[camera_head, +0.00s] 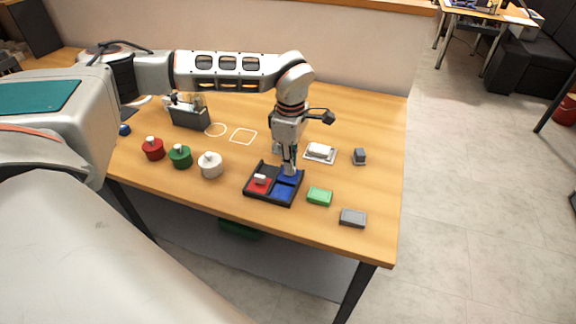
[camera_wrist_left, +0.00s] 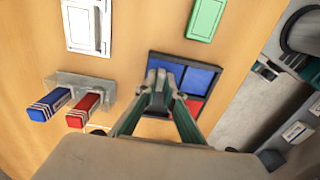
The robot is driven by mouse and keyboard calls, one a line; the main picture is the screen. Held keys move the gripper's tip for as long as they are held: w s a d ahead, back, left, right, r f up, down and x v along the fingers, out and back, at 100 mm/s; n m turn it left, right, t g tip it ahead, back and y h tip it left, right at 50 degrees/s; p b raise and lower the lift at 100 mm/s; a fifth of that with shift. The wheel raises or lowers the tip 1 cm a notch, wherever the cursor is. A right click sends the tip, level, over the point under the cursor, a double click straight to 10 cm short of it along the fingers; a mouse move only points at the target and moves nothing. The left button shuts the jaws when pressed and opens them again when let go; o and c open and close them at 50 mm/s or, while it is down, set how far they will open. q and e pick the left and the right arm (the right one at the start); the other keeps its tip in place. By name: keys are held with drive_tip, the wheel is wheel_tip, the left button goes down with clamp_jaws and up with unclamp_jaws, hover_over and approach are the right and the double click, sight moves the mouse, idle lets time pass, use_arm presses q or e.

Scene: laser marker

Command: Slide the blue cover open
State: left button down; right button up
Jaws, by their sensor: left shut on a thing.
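A black tray (camera_head: 249,192) stands near the front of the wooden table. A blue cover (camera_head: 289,181) lies in its right part, with more blue in front of it, and a red cover (camera_head: 259,185) with a pale handle is at its left. My left gripper (camera_head: 290,171) points down onto the blue cover and is shut on its handle, which the fingers hide. In the left wrist view my left gripper (camera_wrist_left: 164,84) reaches over the tray, with blue (camera_wrist_left: 198,80) on both sides of the fingers and red (camera_wrist_left: 193,107) at lower right. My right gripper is not in view.
A green block (camera_head: 319,197) and a grey block (camera_head: 353,218) lie right of the tray. A white item (camera_head: 320,152) and a small dark block (camera_head: 359,156) lie behind. White (camera_head: 210,165), green (camera_head: 180,156) and red (camera_head: 153,149) round pieces stand left. The table's right end has free room.

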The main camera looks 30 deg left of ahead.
use_arm(q)
drive_tip(key=shift+w, duration=0.15)
drive_tip(key=c, duration=2.1)
unclamp_jaws()
drive_tip(key=shift+w, duration=0.1)
drive_tip(key=shift+c, duration=0.2)
drive_tip(key=shift+r, duration=0.15)
wheel_tip(320, 180, up, 12)
drive_tip(key=shift+f, duration=0.2)
